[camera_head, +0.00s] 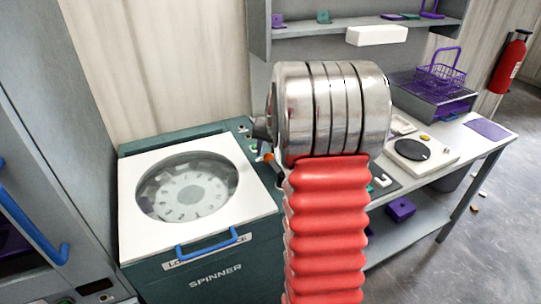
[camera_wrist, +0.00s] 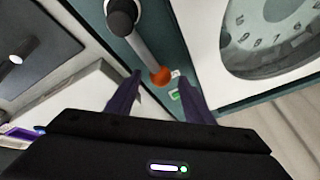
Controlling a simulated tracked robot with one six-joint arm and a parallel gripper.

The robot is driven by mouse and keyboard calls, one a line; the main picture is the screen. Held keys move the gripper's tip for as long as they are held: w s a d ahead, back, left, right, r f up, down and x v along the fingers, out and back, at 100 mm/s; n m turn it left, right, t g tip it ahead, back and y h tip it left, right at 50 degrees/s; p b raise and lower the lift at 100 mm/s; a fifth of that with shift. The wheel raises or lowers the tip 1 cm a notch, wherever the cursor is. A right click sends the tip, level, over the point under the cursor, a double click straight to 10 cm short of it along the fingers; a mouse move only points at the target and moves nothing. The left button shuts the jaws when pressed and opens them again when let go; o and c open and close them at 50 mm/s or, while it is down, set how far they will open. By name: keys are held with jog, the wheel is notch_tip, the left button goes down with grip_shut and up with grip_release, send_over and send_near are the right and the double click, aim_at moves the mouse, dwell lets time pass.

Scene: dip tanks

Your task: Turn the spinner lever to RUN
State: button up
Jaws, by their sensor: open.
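The spinner (camera_head: 200,265) is a dark green cabinet at the left of the head view, with a white lid (camera_head: 140,225) that is down. Its lever (camera_wrist: 142,47) is a metal rod running from a black hub to an orange knob (camera_wrist: 160,76) in the wrist view. In the head view only an orange bit of the lever (camera_head: 267,157) shows beside my arm. My gripper (camera_wrist: 159,80) is open and empty, its two dark purple fingers on either side of the knob in the picture. I cannot tell whether they touch it. A green label (camera_wrist: 175,95) and a white label lie near the knob; their words are unreadable.
A blue handle (camera_head: 207,243) sticks out at the lid's front. A grey bench (camera_head: 478,157) with a scale (camera_head: 422,152) and a purple basket (camera_head: 440,72) stands right of my arm. A shelf (camera_head: 300,31) hangs above. A cabinet with a blue handle stands far left.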

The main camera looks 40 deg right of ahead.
jog(key=shift+x, duration=1.1)
jog(key=shift+c, duration=0.2)
